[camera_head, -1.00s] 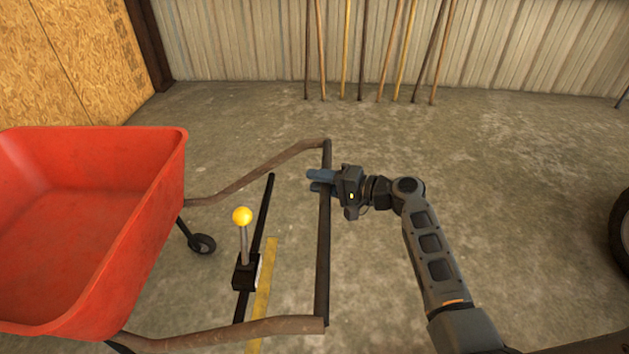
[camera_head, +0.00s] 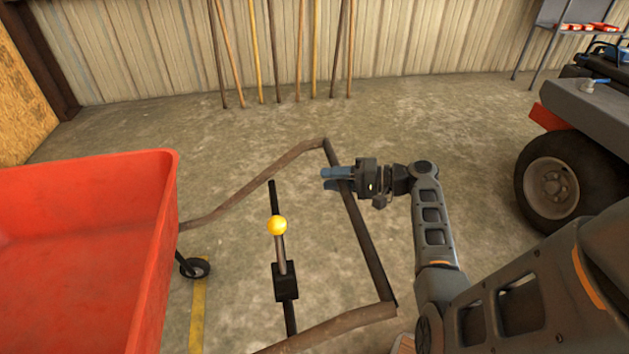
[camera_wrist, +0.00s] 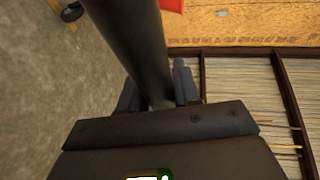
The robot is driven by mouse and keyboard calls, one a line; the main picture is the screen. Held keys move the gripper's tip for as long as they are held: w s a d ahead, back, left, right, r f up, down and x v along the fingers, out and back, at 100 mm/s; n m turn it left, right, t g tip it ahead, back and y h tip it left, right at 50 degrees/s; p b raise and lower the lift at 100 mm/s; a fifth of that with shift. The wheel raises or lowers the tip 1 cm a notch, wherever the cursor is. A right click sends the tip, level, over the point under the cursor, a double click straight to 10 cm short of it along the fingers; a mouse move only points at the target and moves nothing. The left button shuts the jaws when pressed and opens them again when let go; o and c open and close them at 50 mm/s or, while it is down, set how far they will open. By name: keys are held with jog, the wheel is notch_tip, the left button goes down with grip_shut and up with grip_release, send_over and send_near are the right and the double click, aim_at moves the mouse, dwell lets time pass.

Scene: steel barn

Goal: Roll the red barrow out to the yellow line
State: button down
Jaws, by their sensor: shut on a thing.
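The red barrow (camera_head: 85,240) stands at the left, its tray cut off by the frame edge. Two brown handles reach right to a dark crossbar (camera_head: 372,245). My gripper (camera_head: 330,178) is shut on the far part of that crossbar; the wrist view shows the bar (camera_wrist: 135,45) between the fingers. A lever with a yellow knob (camera_head: 277,226) rises from a black box on a dark rod between the handles. The yellow line (camera_head: 198,318) lies on the floor beside the tray's right side, left of the lever. A small barrow wheel (camera_head: 196,268) is at its visible far end.
A quad-like vehicle (camera_head: 585,140) with a large black tyre stands at the right. Several poles (camera_head: 298,50) lean on the metal wall at the back. A shelf with red items (camera_head: 590,27) is at the back right. The concrete floor between is clear.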

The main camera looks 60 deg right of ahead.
jog(key=shift+s+d, duration=0.25)
jog(key=shift+s, duration=0.15)
jog(key=c, duration=0.9)
grip_release()
jog(key=shift+w, duration=0.1)
jog(key=p+v, duration=0.1)
jog(key=v, duration=0.6)
jog(key=shift+s, duration=0.45)
